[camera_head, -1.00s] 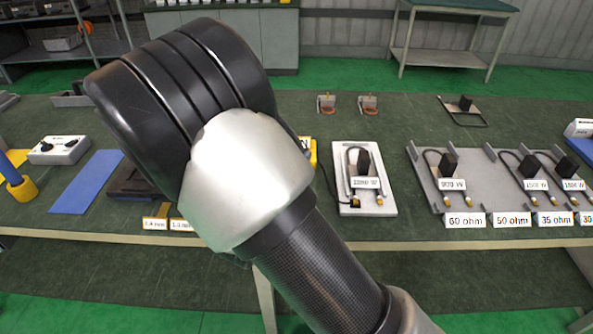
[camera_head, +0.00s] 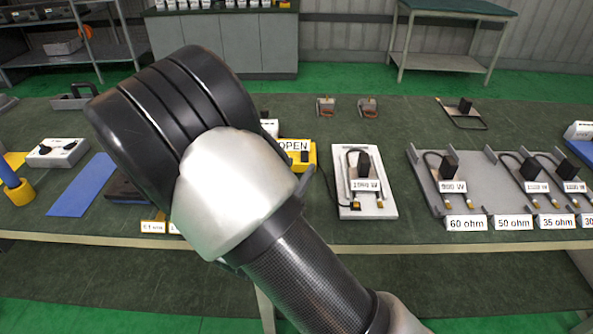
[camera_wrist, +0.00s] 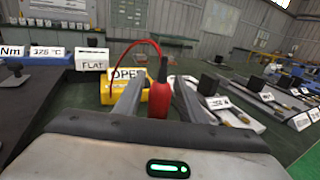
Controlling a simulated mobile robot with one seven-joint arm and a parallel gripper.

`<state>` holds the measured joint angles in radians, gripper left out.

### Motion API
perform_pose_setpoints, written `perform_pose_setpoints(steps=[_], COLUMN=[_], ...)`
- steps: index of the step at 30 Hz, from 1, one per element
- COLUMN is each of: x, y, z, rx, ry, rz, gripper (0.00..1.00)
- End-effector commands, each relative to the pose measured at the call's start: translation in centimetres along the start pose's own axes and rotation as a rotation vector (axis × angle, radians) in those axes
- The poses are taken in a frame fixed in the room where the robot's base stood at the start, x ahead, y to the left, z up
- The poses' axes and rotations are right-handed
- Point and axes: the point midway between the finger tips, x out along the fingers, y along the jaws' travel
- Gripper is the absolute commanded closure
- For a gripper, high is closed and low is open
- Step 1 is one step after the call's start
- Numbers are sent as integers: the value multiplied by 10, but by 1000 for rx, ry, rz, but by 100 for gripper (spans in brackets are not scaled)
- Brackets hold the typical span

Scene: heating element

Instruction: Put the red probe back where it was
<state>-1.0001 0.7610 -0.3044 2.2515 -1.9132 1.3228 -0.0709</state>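The red probe (camera_wrist: 158,99) stands between the two fingers of my gripper (camera_wrist: 157,88) in the wrist view, with a dark upper end pointing up and away. The fingers appear closed on its sides. A red cable (camera_wrist: 142,42) arcs from the probe over to the yellow meter (camera_wrist: 107,90), whose display reads OPEN. The meter also shows in the head view (camera_head: 311,157), partly behind my arm. My gripper and the probe are hidden behind my arm in the head view.
A white plate with a heating element (camera_head: 349,207) lies right of the meter. Farther right is a grey rack (camera_head: 422,177) with elements and ohm labels. A blue mat (camera_head: 84,188) and a white box (camera_head: 58,152) are at left.

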Motion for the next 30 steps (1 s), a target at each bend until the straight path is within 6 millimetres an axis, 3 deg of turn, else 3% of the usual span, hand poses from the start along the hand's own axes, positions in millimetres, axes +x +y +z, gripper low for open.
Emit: perform_pose_setpoints(steps=[5, 12, 18, 25, 28, 30], x=[-20, -73, -106, -120, -118, -111], y=[2, 1, 1, 0, -4, -16], z=[3, 3, 3, 2, 4, 10], rx=[0, 0, 1, 0, 9, 43], ry=[2, 1, 0, -1, 3, 20], rz=[5, 5, 3, 0, -15, -70], gripper=[63, 63, 63, 63, 63, 63])
